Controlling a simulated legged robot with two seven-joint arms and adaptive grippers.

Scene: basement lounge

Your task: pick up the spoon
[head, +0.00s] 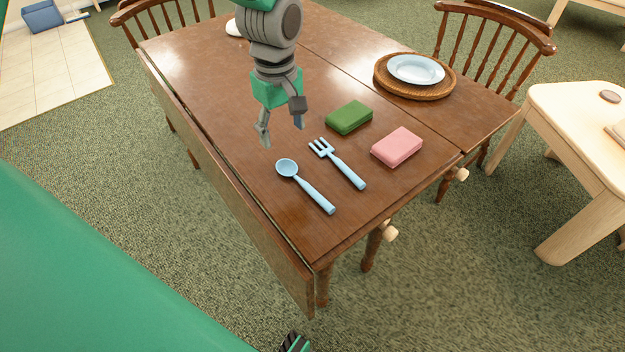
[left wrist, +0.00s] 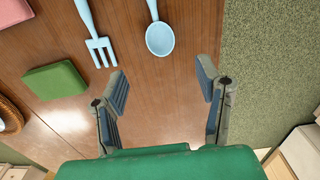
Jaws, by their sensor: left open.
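The light blue spoon (head: 311,192) lies flat on the brown wooden table (head: 228,100), its bowl toward my left gripper and its handle toward the near corner. In the left wrist view the spoon (left wrist: 160,38) shows its bowl just beyond the gap between the fingers; the handle end is cut off by the top edge. My left gripper (head: 282,131) is open and empty above the table, on the far side of the spoon's bowl. Its spread fingers also show in the left wrist view (left wrist: 163,82). Nothing touches the spoon.
A light blue fork (head: 343,168) lies beside the spoon on its right. A green block (head: 349,117) and a pink block (head: 397,147) lie further right. A blue plate (head: 416,69) sits on a woven tray (head: 381,82). The table's left edge is near the spoon.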

